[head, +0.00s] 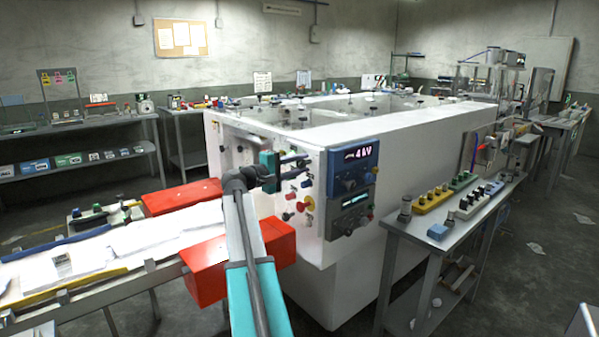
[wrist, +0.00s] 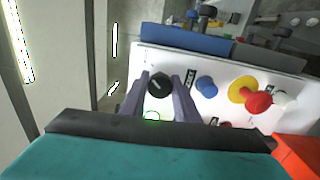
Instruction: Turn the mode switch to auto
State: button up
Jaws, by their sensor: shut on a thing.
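The mode switch (wrist: 159,84) is a round black knob with a pale pointer line, on the white front panel (wrist: 222,68) of the machine. In the wrist view my gripper (wrist: 161,82) has one finger on each side of the knob, shut on it. The pointer looks slanted, and the position markings are too small to read. In the head view my gripper (head: 295,159) reaches the panel's upper part, and I cannot make out the knob behind it there.
A blue button (wrist: 206,86) and a red emergency knob on a yellow base (wrist: 257,97) sit right of the switch. A red block (head: 212,270) stands beside my arm. A side table (head: 400,232) stands at right.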

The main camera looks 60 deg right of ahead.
jog(key=shift+r, duration=0.1)
dwell(0.3)
jog(key=o, duration=1)
jog(key=b+v, duration=0.1)
jog(key=v, duration=1.2)
jog(key=shift+w+a, duration=0.1)
jog(key=shift+a, duration=0.3)
jog(key=shift+w, duration=0.1)
